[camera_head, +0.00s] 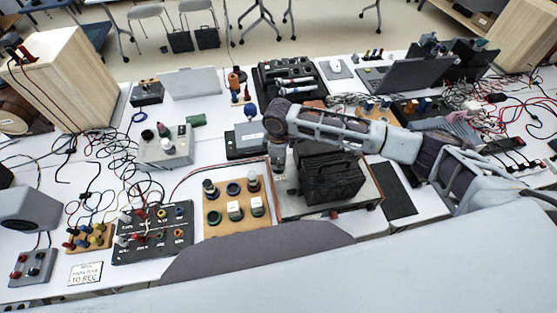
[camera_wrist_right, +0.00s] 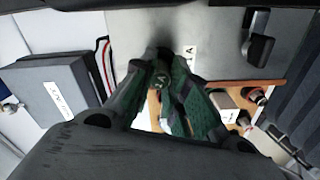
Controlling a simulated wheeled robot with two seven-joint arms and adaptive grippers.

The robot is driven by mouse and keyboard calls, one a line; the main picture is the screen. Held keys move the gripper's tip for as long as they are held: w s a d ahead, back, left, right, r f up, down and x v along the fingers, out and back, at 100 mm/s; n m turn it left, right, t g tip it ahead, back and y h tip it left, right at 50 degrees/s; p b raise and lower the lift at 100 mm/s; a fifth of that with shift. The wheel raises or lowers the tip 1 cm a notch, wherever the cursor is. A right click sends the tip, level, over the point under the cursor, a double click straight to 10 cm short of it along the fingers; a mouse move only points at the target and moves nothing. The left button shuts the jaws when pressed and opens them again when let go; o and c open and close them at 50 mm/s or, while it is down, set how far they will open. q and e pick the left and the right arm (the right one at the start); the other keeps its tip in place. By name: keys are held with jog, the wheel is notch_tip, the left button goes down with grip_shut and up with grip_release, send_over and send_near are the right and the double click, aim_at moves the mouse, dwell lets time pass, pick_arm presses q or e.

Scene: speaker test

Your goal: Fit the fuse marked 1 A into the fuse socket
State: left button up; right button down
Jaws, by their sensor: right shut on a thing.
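My right gripper (camera_head: 279,188) points down over the left part of the metal-topped amplifier, beside its black finned block. In the right wrist view my right gripper (camera_wrist_right: 160,92) is shut on a small round-ended fuse (camera_wrist_right: 160,78); its marking is not readable. The fingers hide most of it. The fuse tips lie close to the amplifier's grey panel (camera_wrist_right: 120,32), where a small white label (camera_wrist_right: 190,52) shows an A. I cannot clearly make out the fuse socket; the fingers and shadow cover that spot. My left gripper is out of view.
A wooden board (camera_head: 225,229) with several round holders and caps stands left of the amplifier (camera_head: 367,195). The black finned block (camera_head: 333,180) rises close beside my gripper. A dark box (camera_head: 246,140) lies behind. Cables and instruments crowd the table's left.

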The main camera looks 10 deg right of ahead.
aim_at(278, 163)
jog(key=c, duration=1.4)
grip_release()
notch_tip(278, 163, up, 12)
jog(key=shift+r+b, duration=0.25)
jog(key=shift+b, duration=0.25)
jog(key=shift+s, duration=0.1)
